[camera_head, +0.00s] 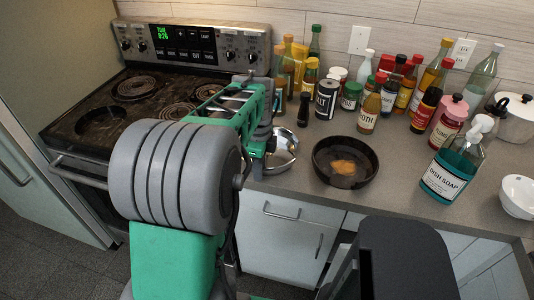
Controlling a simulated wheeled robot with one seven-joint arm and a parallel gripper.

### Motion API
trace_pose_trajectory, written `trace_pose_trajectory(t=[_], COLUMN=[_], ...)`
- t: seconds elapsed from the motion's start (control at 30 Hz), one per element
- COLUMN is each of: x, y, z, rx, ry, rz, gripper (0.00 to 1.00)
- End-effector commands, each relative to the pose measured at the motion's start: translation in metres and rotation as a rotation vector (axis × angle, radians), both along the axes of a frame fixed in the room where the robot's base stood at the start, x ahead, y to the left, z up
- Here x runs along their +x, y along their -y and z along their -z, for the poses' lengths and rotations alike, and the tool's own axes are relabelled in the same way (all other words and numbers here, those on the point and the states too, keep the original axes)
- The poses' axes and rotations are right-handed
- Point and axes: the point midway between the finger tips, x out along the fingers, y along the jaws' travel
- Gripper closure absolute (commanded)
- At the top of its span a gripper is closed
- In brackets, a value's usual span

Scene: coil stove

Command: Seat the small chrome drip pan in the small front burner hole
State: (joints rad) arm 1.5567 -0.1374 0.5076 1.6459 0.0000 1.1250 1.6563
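The chrome drip pan (284,153) is a shiny, shallow round dish at the left end of the counter, beside the stove. My arm hides its left side. The stove (62,132) stands at left. A dark round opening without a coil, the front burner hole (100,123), shows at its front left. My gripper (264,146) is at the left edge of the pan, seen from behind and mostly hidden by my own arm. Its fingertips are not clear, and I cannot tell whether it touches or holds the pan.
Coils sit at the stove's back left (134,88) and nearer the middle (178,113). A dark skillet (345,162) stands right of the pan. Several bottles and jars crowd the counter's back, with dish soap (446,172) and a white bowl (519,196) at right.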

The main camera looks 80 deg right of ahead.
Motion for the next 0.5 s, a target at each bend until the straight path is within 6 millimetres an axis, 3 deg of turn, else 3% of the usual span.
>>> trace_pose_trajectory(t=[0.5], x=[0.0000], y=[-0.0001], z=[-0.0044], rx=[0.000], ry=[0.000], rz=[0.000], gripper=[0.75])
